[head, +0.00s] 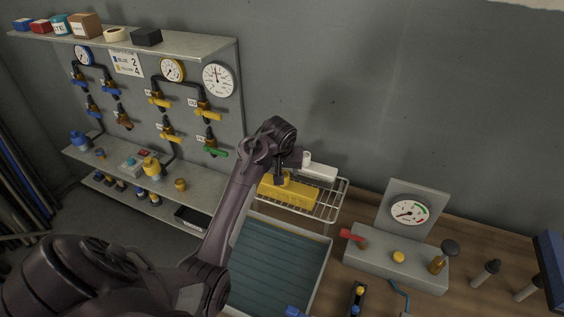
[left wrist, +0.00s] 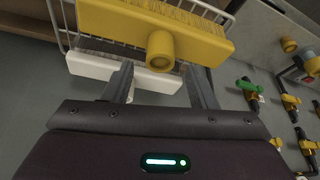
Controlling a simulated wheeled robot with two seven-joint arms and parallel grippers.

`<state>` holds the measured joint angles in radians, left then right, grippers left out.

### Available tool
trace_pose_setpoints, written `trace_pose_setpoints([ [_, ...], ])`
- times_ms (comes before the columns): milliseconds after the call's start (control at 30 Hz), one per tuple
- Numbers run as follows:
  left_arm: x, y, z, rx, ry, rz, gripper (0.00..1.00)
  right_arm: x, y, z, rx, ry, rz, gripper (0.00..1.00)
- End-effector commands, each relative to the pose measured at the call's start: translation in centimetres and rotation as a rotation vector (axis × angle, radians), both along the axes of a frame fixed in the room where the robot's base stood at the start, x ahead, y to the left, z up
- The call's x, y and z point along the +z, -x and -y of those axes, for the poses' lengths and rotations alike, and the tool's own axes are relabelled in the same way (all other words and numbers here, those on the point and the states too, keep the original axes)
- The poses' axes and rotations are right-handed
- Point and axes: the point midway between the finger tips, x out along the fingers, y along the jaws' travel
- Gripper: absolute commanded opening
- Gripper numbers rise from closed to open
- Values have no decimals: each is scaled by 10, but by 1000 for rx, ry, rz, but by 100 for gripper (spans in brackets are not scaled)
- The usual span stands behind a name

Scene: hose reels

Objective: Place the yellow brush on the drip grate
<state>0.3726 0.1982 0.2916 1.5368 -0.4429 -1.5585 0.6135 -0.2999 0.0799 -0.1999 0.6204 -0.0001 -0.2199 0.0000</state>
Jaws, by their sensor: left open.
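The yellow brush (head: 287,193) lies on a wire rack (head: 328,212) in the head view. In the left wrist view, the yellow brush (left wrist: 130,22) shows its bristles and a round stub handle. My left gripper (head: 283,178) is over the brush in the head view. In the left wrist view, the left gripper (left wrist: 160,68) is open, with its fingertips apart on either side of the stub; no grip on it shows. The wire rack looks like the drip grate, but I cannot be sure. My right gripper is out of view.
A white block (head: 318,172) lies behind the brush on the rack. A teal ridged tray (head: 270,262) is in front. A grey gauge box (head: 385,262) with a red lever stands right. A valve panel (head: 225,105) with shelves is left.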

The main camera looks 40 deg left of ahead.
Motion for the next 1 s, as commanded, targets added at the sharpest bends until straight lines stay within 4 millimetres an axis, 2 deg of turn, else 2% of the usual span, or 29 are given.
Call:
trace_pose_setpoints([
  [200,40,15,9,0,2,5,52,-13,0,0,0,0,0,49],
  [400,62,23,13,0,2,1,52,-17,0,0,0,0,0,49],
  [1000,67,25,13,0,0,-1,52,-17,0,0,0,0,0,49],
])
